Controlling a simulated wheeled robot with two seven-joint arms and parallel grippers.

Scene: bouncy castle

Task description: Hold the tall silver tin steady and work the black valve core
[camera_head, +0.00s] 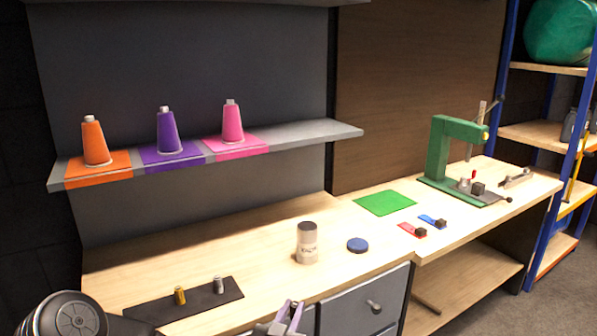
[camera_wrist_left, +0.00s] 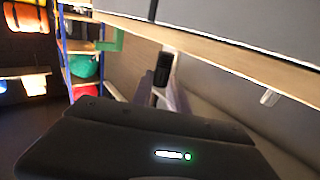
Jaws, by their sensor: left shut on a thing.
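The tall silver tin (camera_head: 307,243) stands upright on the workbench near its front edge, with a pale label band. My left gripper (camera_head: 291,312) is low at the front edge of the bench, in front of the drawers and apart from the tin. In the left wrist view its fingers (camera_wrist_left: 163,90) are closed around a small black piece (camera_wrist_left: 163,68), which looks like the black valve core. The piece is small and dark, and its details are not clear. My right gripper is not in view.
A black mat (camera_head: 210,301) with a gold and a silver cylinder lies left of the tin. A blue round lid (camera_head: 357,245) lies right of it. A green press (camera_head: 447,150), green mat (camera_head: 385,203) and red and blue pads are farther right. A shelf (camera_head: 300,133) carries coloured cones.

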